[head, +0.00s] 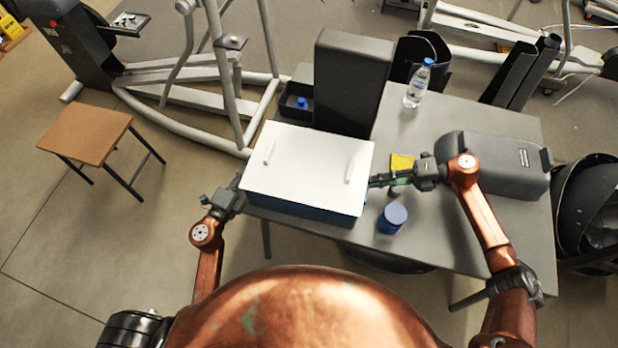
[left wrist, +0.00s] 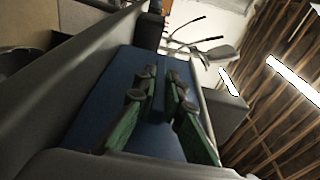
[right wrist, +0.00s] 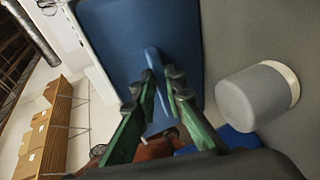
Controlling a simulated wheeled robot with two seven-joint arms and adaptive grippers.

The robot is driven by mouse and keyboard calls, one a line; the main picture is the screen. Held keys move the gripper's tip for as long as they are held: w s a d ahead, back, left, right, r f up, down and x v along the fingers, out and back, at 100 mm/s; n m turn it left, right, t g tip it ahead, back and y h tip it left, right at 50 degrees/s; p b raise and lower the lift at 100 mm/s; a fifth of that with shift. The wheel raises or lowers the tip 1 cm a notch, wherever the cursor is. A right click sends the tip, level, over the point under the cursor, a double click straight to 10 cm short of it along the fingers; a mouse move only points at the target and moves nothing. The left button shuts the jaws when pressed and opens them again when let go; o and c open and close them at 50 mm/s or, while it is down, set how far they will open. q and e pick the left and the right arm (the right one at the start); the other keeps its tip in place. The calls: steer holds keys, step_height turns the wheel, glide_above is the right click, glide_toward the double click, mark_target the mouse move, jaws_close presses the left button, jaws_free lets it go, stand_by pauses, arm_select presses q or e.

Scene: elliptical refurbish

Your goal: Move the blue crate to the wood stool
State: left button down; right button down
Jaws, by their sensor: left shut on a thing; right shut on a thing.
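The blue crate (head: 310,208) has a white lid with two small handles and stands at or just above the left end of the grey table (head: 440,247); I cannot tell whether it touches. My left gripper (head: 236,184) is at its left side. In the left wrist view its fingers (left wrist: 165,88) close on a blue part of the crate (left wrist: 108,88). My right gripper (head: 374,182) is at its right side. In the right wrist view its fingers (right wrist: 158,85) close on a blue tab of the crate (right wrist: 135,35). The wood stool (head: 88,134) stands on the floor at left, its top empty.
A blue-lidded jar (head: 391,218), yellow item (head: 402,162), water bottle (head: 419,84) and grey case (head: 495,163) are on the table. A dark box (head: 350,82) stands behind the crate. Exercise machine frames (head: 190,105) fill the back left. Floor between stool and table is clear.

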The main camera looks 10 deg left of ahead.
arm_select(q)
steer(key=shift+r, duration=0.1)
arm_select(e)
steer(key=shift+r, duration=0.15)
